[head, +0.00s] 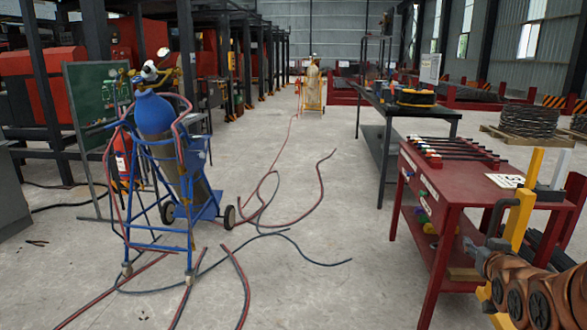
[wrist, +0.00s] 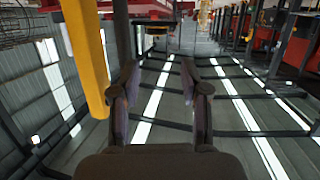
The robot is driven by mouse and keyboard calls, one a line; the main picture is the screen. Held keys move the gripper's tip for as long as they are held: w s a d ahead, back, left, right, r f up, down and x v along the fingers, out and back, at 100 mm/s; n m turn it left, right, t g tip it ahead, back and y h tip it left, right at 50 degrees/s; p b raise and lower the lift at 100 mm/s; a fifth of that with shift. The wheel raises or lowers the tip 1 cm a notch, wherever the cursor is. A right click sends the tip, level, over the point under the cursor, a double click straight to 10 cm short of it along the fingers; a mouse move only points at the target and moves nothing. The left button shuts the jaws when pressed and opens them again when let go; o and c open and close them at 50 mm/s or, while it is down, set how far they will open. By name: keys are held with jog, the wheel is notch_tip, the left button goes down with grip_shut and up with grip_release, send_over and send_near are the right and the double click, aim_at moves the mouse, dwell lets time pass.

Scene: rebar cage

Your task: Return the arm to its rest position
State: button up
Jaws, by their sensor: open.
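My gripper (wrist: 159,75) shows in the wrist view with its two dark fingers apart and nothing between them. Beyond the fingers are roof beams and bright strips, and the hall appears upside down. My copper-coloured arm (head: 530,285) is at the lower right of the head view, beside the red table (head: 455,190). A yellow upright bar (head: 522,215) stands close by it; a yellow bar (wrist: 88,55) also runs down the left of the wrist view, apart from the fingers. The gripper's fingers cannot be made out clearly in the head view.
A blue gas cylinder (head: 154,113) stands on a blue trolley (head: 150,222) at the left, with red and dark hoses (head: 262,215) on the floor. A dark workbench (head: 405,108) is behind the red table. The middle aisle floor is mostly clear.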

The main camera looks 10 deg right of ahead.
jog(key=s+a+r+n+g+y+p, duration=0.1)
jog(key=s+a+r+g+y+p, duration=0.1)
jog(key=s+a+g+p, duration=0.5)
jog(key=s+a+r+n+y+p, duration=0.1)
jog(key=a+r+y+p, duration=0.3)
jog(key=a, duration=0.7)
jog(key=s+a+r+g+p, duration=0.3)
jog(key=s+a+p, duration=0.1)
jog(key=s, duration=0.3)
jog(key=s+a+r+n+g+p, duration=0.1)
jog(key=s+a+r+g+p, duration=0.1)
jog(key=s+a, duration=0.4)
jog(key=s+a+r+n+g+p, duration=0.1)
jog(key=s+a+r+g+p, duration=0.2)
jog(key=s+p, duration=0.4)
jog(key=s+a+r, duration=0.1)
jog(key=s+a, duration=0.1)
jog(key=s, duration=0.1)
jog(key=shift+r+g, duration=0.2)
jog(key=shift+g, duration=0.1)
